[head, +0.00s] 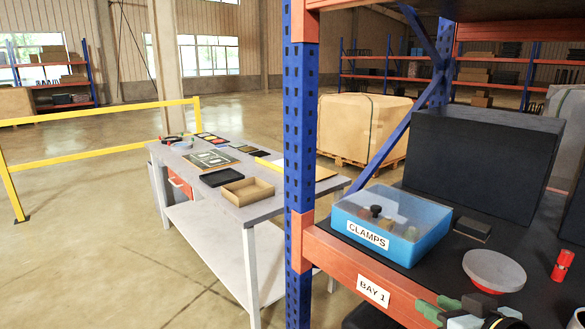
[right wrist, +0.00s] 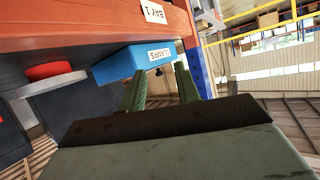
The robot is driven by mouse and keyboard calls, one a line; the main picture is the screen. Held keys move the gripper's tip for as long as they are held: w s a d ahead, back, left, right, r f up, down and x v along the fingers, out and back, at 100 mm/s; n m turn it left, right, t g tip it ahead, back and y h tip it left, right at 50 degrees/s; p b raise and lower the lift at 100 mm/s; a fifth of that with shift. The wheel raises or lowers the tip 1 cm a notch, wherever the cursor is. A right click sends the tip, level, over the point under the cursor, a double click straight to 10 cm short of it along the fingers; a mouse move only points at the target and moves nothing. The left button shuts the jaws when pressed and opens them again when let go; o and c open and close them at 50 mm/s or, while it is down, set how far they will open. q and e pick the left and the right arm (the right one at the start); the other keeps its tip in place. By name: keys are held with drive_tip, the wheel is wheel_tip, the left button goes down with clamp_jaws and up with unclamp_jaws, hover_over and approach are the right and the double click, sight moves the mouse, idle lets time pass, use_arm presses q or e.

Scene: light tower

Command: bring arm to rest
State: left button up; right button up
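My right gripper (head: 434,306) shows at the bottom right of the head view, in front of the orange shelf beam. Its two green fingers stand apart with nothing between them, as the right wrist view (right wrist: 160,78) also shows. The blue box labelled CLAMPS (head: 377,256) sits on the shelf beyond the fingers. It has a clear lid with several small parts under it, and it also shows in the right wrist view (right wrist: 122,62). I cannot see my left gripper.
The blue rack post (head: 299,140) and the orange beam marked BAY 1 (head: 345,260) are close by. A grey workbench (head: 262,208) stands left of the post.

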drive_tip(key=s+a+f+g+h, duration=0.3)
drive_tip(key=s+f+g, duration=0.6)
drive_tip(key=s+f, duration=1.3)
wheel_tip(320, 180, down, 23)
drive_tip(key=s+g, duration=0.2)
drive_tip(key=s+d+f+n, duration=0.1)
drive_tip(key=s+d+f, duration=0.3)
drive_tip(key=s+f, duration=1.1)
drive_tip(key=shift+s+f+g, duration=0.15)
drive_tip(key=shift+s+g, duration=0.25)
drive_tip(key=shift+s, duration=0.35)
